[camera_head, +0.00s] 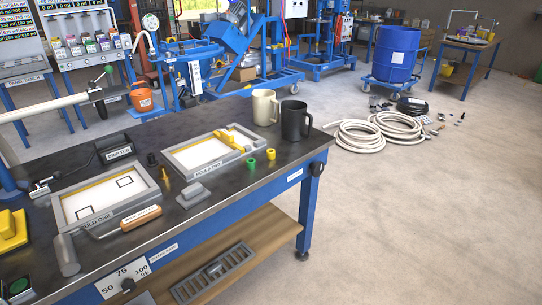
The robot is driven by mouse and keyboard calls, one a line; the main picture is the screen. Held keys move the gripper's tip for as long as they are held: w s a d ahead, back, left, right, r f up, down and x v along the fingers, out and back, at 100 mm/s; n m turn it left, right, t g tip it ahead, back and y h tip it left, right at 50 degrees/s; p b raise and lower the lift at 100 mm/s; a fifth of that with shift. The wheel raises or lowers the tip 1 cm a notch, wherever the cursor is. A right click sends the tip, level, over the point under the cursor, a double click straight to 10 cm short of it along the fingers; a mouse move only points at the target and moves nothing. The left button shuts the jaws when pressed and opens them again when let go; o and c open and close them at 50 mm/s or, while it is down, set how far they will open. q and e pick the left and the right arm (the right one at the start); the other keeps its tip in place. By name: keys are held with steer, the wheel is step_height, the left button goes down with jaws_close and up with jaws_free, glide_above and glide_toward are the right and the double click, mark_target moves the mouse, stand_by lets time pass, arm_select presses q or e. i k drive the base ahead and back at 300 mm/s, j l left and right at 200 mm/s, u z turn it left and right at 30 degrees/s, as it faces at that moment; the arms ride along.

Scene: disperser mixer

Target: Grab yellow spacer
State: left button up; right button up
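Two small ring-shaped pieces stand on the dark workbench (215,205) just right of the mould labelled two. A larger yellow piece (236,139) lies across the far right part of the mould two frame (190,172). Neither of my grippers can be made out in this view.
Two mugs, cream (265,107) and black (295,121), stand behind the spacers. A grey block (193,194), mould one (70,215) and a wooden-handled tool (141,218) lie to the left. A pale bar (50,107) crosses the upper left. The bench's right front corner is bare.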

mark_target(270, 152)
steer(key=i+l+u, duration=0.1)
steer(key=u, duration=0.85)
steer(key=i+l+u, duration=0.1)
steer(key=l+u, duration=0.2)
steer(key=l, duration=0.15)
steer(key=l+u, duration=0.55)
steer(key=l, duration=0.85)
